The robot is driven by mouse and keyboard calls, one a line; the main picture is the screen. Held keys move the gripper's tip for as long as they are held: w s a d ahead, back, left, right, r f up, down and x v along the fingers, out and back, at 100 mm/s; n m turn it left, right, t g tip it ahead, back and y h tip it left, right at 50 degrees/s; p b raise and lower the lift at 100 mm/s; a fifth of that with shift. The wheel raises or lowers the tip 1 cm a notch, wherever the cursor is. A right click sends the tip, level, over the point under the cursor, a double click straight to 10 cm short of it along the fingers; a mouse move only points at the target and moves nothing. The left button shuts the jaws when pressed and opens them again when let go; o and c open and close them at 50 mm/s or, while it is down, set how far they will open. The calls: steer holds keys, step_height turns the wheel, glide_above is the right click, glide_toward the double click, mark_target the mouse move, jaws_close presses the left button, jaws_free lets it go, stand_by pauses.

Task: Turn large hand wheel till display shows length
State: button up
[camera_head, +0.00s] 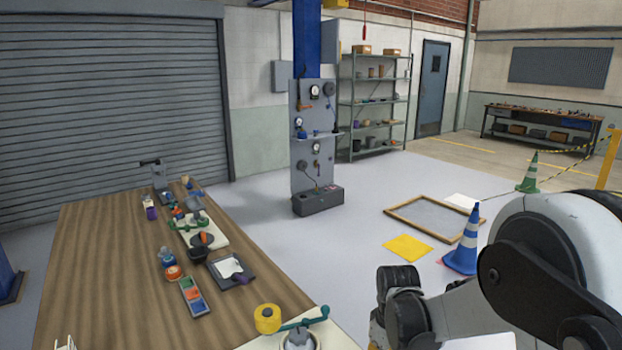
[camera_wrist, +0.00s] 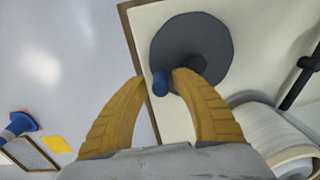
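A large dark grey hand wheel (camera_wrist: 210,42) lies on a cream board in the wrist view, with a dark hub near its middle. A blue handle (camera_wrist: 160,84) sits at the wheel's lower left edge. My gripper (camera_wrist: 160,78) has two yellow fingers spread apart. The blue handle shows between the fingertips, nearer the right one; I cannot tell whether they touch it. I see no readable length display in either view. My gripper is not visible in the head view, where my arm covers the lower right.
A white roller (camera_wrist: 268,128) lies right of my gripper. The cream board's brown edge (camera_wrist: 143,68) is left of the wheel, with open floor beyond. A wooden table (camera_head: 110,270) holds several small items, a yellow roll (camera_head: 267,318) and a green crank (camera_head: 305,320). A blue cone (camera_head: 465,245) stands on the floor.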

steer(key=shift+o, duration=0.2)
steer(key=shift+s+a+r, duration=0.1)
steer(key=shift+a+r, duration=0.05)
steer(key=shift+r, duration=0.25)
steer(key=o, duration=0.7)
steer(key=shift+a+r+p, duration=0.1)
steer(key=shift+r+p, duration=0.7)
steer(key=shift+r, duration=0.05)
steer(key=shift+r+p, duration=1.5)
steer(key=shift+r, duration=0.75)
steer(key=shift+d+r, duration=0.15)
steer(key=shift+d, duration=0.05)
steer(key=shift+s+d+r+m+t+b, duration=0.3)
steer(key=shift+s+r+m+t, duration=0.9)
steer(key=shift+s+r, duration=1.45)
steer(key=shift+s+d+r+m+t+b, duration=0.1)
steer(key=shift+s+d+r+m+t, duration=0.3)
steer(key=shift+s+r+m+t, duration=1.5)
steer(key=shift+s+d+r+m+t+b, duration=0.15)
steer(key=shift+s+d+r+m+t, duration=0.3)
steer(key=shift+s+r, duration=2.85)
steer(key=shift+s+a+f, duration=0.1)
steer(key=shift+s+f, duration=0.4)
steer(key=shift+f, duration=0.05)
